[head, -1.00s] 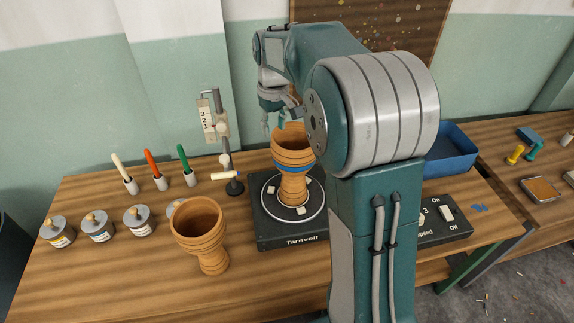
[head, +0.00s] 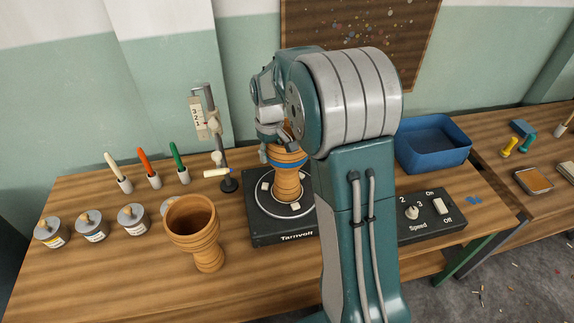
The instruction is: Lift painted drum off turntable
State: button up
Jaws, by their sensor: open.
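The painted drum (head: 287,176), a wooden goblet shape with a blue band (head: 288,162), stands upright on the turntable (head: 256,228), a dark base with a round plate and pale pads. My gripper (head: 274,150) is at the drum's upper bowl, with a finger showing along its left side. The gripper is open; whether it touches the drum I cannot tell. My arm and gripper hide the drum's right side and much of its rim.
A second, plain drum (head: 200,240) stands at the front left of the turntable. A marker stand (head: 224,160) rises just behind left. Paint pots (head: 134,221) and upright pens (head: 149,167) are further left. A speed control box (head: 428,215) and an empty-looking blue bin (head: 432,150) are at the right.

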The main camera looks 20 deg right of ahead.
grip_shut()
jog(key=shift+a, duration=0.1)
jog(key=shift+r, duration=0.1)
